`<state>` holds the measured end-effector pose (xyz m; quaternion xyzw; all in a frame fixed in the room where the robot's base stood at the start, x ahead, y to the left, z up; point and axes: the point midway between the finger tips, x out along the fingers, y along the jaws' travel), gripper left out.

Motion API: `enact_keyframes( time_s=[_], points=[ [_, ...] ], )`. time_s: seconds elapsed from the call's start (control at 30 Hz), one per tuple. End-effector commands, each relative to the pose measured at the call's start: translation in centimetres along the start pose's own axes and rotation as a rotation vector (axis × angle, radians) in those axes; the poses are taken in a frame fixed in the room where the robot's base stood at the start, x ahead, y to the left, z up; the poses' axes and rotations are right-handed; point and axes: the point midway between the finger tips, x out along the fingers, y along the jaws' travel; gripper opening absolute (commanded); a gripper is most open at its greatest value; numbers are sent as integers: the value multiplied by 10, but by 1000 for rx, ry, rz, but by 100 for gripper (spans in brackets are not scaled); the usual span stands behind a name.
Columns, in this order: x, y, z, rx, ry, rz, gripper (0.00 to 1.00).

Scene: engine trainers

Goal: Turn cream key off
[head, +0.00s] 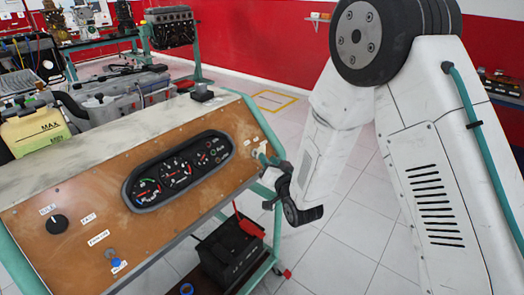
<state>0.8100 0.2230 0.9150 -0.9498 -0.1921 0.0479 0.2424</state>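The slanted tan instrument panel (85,222) of an engine trainer fills the lower left of the head view. A small cream-coloured key switch (256,152) sits near its upper right edge, beside the gauge cluster. The key is small and partly hidden, so its exact turn angle cannot be told. My gripper (283,187) is dark and hangs just right of and below the key, close to the panel's right edge. Its fingers are seen side-on, and their gap is unclear. I cannot tell whether it touches the key.
A black gauge cluster (178,170) is in the panel's middle, with a black knob (57,224) and a blue-tipped control (116,263) at lower left. A battery (232,252) stands below the panel's right side. Tiled floor (340,250) is clear to the right.

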Motion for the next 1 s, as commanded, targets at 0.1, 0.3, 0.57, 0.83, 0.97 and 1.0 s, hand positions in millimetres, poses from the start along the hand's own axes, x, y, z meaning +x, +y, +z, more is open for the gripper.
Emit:
enact_keyframes(
  time_s=[0.1,0.3,0.57,0.83,0.97,1.0],
  points=[
    [21,0,0,0,1,0,31],
    [50,0,0,-1,0,1,31],
    [64,1,-1,-1,-1,2,31],
    [63,1,-1,-1,-1,2,6],
    [63,1,-1,-1,-1,3,0],
    [63,1,-1,-1,-1,3,0]
  ],
)
